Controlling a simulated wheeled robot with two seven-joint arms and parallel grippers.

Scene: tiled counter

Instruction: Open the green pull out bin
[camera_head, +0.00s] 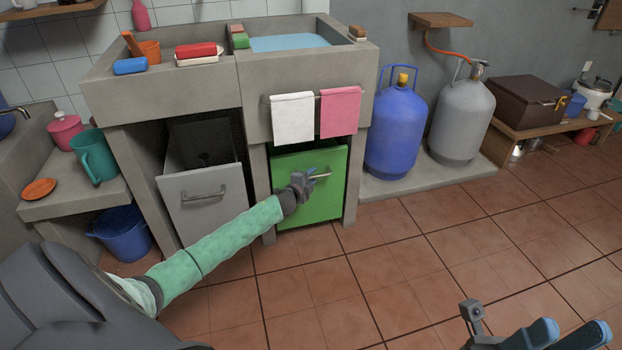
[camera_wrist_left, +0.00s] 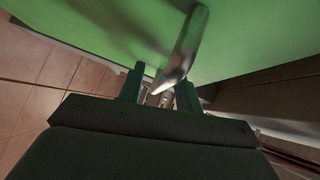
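The green pull out bin (camera_head: 310,199) sits under the right side of the concrete sink, its front roughly in line with the counter. Its metal bar handle (camera_head: 319,176) also shows in the left wrist view (camera_wrist_left: 188,45). My left gripper (camera_head: 306,178) is at the left part of this handle. In the left wrist view its two fingers (camera_wrist_left: 160,90) stand apart, with the end of the handle between their tips. Contact with the handle cannot be told. My right gripper (camera_head: 571,333) is at the bottom right, away from the bin, its blue-tipped fingers apart and empty.
A grey bin (camera_head: 206,205) to the left is pulled out. White (camera_head: 293,119) and pink (camera_head: 341,112) towels hang above the green bin. A blue gas cylinder (camera_head: 397,130) stands on a low ledge to the right. The tiled floor (camera_head: 400,265) in front is clear.

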